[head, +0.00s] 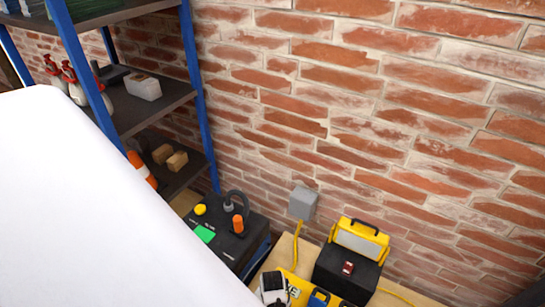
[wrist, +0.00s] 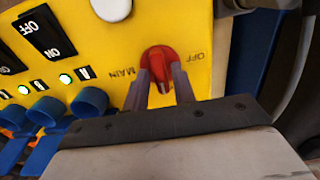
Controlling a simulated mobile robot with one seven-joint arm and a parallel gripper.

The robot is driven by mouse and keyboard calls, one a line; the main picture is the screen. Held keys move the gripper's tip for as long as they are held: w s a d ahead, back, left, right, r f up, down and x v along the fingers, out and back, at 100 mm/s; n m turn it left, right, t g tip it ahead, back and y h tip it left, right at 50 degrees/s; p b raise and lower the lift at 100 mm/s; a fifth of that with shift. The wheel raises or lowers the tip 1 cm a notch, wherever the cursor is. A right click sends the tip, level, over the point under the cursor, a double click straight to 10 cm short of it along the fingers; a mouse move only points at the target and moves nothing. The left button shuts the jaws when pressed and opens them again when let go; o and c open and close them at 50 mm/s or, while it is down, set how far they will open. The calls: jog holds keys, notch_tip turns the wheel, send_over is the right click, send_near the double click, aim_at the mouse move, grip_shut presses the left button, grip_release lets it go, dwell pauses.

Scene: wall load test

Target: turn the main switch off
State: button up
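The main switch (wrist: 159,60) is a red rotary knob on a yellow panel (wrist: 205,20) in the wrist view. Upside-down lettering reads MAIN on its left and OFF on its right. Its grip bar runs roughly up and down in the picture, not toward the OFF lettering. My gripper (wrist: 162,76) has one finger on each side of the knob's lower part. The fingers are apart, with a gap between them; contact with the knob cannot be made out. In the head view, part of the yellow panel (head: 302,286) shows at the bottom edge; the switch cannot be made out there.
Left of the switch are a black OFF/ON rocker (wrist: 46,32), green lights (wrist: 65,79) and blue plugs (wrist: 90,101). In the head view, a black-and-yellow case (head: 345,272), a black box (head: 222,235) and a blue-framed shelf (head: 150,105) stand by the brick wall.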

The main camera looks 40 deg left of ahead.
grip_shut()
jog(key=shift+r+n+p, duration=0.1)
jog(key=shift+n+p, duration=0.2)
jog(key=n+p, duration=0.2)
jog(key=shift+r+n, duration=0.1)
jog(key=shift+n, duration=0.2)
jog(key=n+p, duration=0.3)
jog(key=n, duration=0.1)
jog(key=shift+n, duration=0.3)
jog(key=n+p, duration=0.2)
jog(key=n, duration=0.3)
jog(key=n+p, duration=0.1)
jog(key=n, duration=0.4)
jog(key=shift+w+p, duration=0.1)
jog(key=shift+p, duration=0.3)
jog(key=shift+f+n, duration=0.2)
jog(key=shift+n, duration=0.1)
